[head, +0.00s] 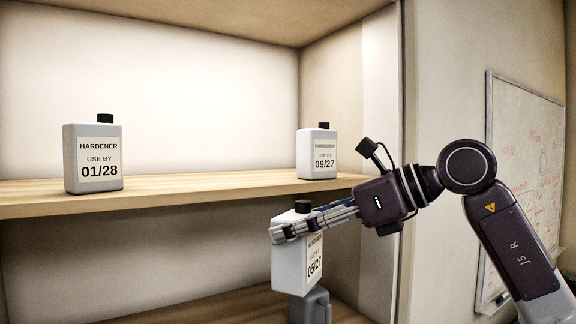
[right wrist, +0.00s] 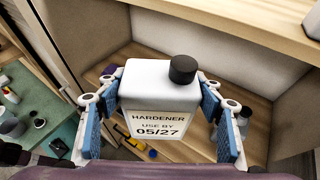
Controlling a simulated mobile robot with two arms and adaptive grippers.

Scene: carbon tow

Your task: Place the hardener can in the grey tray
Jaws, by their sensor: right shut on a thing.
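My right gripper (head: 292,229) is shut on a white hardener can (head: 290,262) with a black cap, labelled "USE BY 05/27". The can is tilted slightly and held just in front of the cabinet, below the upper shelf's level. In the right wrist view, the blue finger pads of the gripper (right wrist: 156,98) flank the can (right wrist: 150,88) on both sides. A hardener can marked 01/28 (head: 94,184) stands upright at the left of the upper shelf. Another marked 09/27 (head: 317,172) stands at its right. I cannot make out the grey tray. My left gripper is not in view.
The upper shelf (head: 210,187) has free room between its two cans. Below is a lower shelf (head: 215,308), with a grey container (head: 310,308) behind the held can. A whiteboard (head: 525,150) hangs at right. A green surface (right wrist: 50,125) with small items lies left in the wrist view.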

